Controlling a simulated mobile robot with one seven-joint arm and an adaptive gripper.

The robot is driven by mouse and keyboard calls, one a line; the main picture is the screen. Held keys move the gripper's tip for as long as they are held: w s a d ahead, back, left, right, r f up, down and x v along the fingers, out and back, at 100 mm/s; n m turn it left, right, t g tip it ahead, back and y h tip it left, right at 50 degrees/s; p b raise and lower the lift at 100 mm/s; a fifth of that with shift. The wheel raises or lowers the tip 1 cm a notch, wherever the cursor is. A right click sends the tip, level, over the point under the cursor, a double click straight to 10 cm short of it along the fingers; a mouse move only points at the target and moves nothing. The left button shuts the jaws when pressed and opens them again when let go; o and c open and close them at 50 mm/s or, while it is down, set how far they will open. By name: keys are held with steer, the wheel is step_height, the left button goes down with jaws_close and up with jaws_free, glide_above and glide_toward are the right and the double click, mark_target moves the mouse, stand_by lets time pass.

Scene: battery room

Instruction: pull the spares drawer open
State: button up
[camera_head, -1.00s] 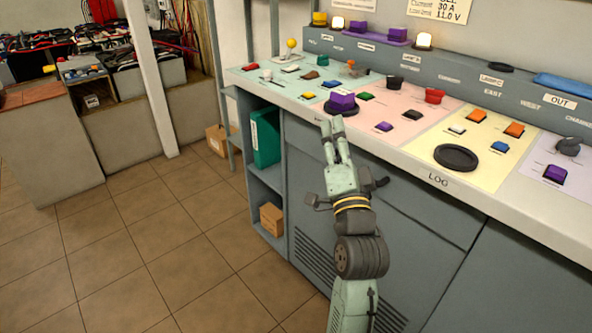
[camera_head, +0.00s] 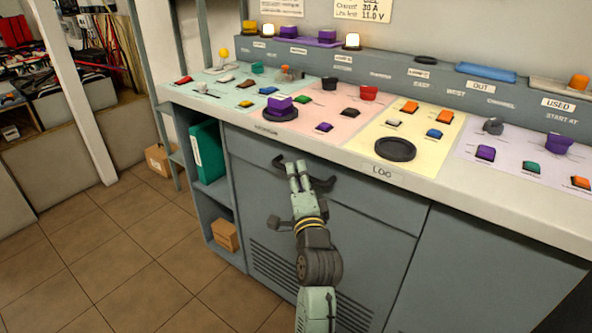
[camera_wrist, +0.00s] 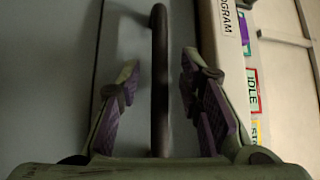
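The drawer (camera_head: 372,201) is a grey front under the console counter, and it looks shut, flush with the cabinet. Its dark bar handle (camera_head: 326,184) is partly hidden behind my gripper (camera_head: 297,168) in the head view. In the wrist view the handle (camera_wrist: 159,80) runs upright between the two fingers of my gripper (camera_wrist: 158,85). The fingers are open, with a gap on each side of the bar. The drawer front (camera_wrist: 185,30) fills the space behind the handle. No label naming the drawer is readable.
The counter edge (camera_head: 385,174) juts out above the drawer. A vented cabinet front (camera_head: 270,228) lies below. Open shelves on the left hold a green binder (camera_head: 208,152) and a cardboard box (camera_head: 225,235). The tiled floor (camera_head: 130,250) at left is clear.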

steer(key=shift+x, duration=1)
steer(key=shift+c, duration=0.2)
jaws_close()
